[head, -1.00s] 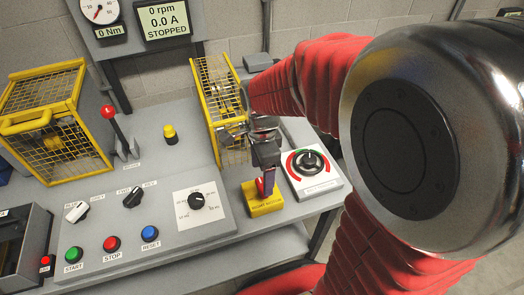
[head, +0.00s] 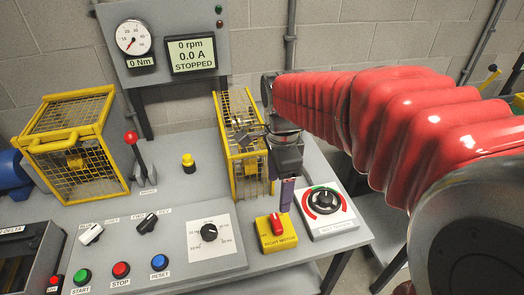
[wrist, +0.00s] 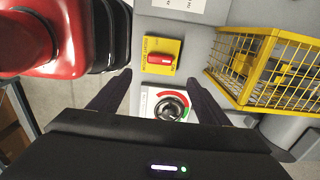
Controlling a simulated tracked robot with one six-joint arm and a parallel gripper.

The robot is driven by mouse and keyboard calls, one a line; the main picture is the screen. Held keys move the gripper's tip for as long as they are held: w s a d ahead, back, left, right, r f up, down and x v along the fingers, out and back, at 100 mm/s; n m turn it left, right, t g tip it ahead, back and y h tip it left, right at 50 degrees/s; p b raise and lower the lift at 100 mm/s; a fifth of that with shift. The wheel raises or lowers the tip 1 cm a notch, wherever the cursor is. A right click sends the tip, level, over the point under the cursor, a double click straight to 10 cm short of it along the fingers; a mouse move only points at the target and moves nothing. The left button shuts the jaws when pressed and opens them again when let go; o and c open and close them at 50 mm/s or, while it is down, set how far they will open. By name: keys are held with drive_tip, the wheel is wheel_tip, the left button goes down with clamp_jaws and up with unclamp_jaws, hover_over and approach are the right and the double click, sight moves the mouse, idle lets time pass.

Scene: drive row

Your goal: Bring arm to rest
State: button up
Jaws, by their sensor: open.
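My gripper (head: 287,192) is above the right end of the bench, close to the yellow mesh guard and pointing down. In the wrist view my gripper (wrist: 162,90) has its two dark fingers spread wide, with nothing between them. Below it are a yellow switch box with a red knob (head: 275,224) and a round black dial with a red and green scale (head: 324,198). The red knob (wrist: 160,60) and the dial (wrist: 172,107) also show in the wrist view. My red-sleeved arm reaches in from the right.
A yellow mesh guard (head: 240,135) stands just left of my gripper, with a larger yellow cage (head: 70,140) at the far left. A red-knobbed lever (head: 131,138) stands between them. A control panel (head: 185,262) lies in front. The display (head: 192,54) reads 0 rpm, STOPPED.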

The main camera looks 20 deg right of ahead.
drive_tip(key=s+r+n+t, duration=0.2)
drive_tip(key=s+n, duration=0.3)
drive_tip(key=n, duration=0.4)
drive_tip(key=s+r+n+t, duration=0.2)
drive_tip(key=s+n, duration=0.3)
drive_tip(key=n, duration=0.4)
drive_tip(key=shift+s+a+r+t, duration=0.15)
drive_tip(key=shift+a+r+t, duration=0.2)
drive_tip(key=shift+t, duration=0.45)
drive_tip(key=shift+c, duration=0.4)
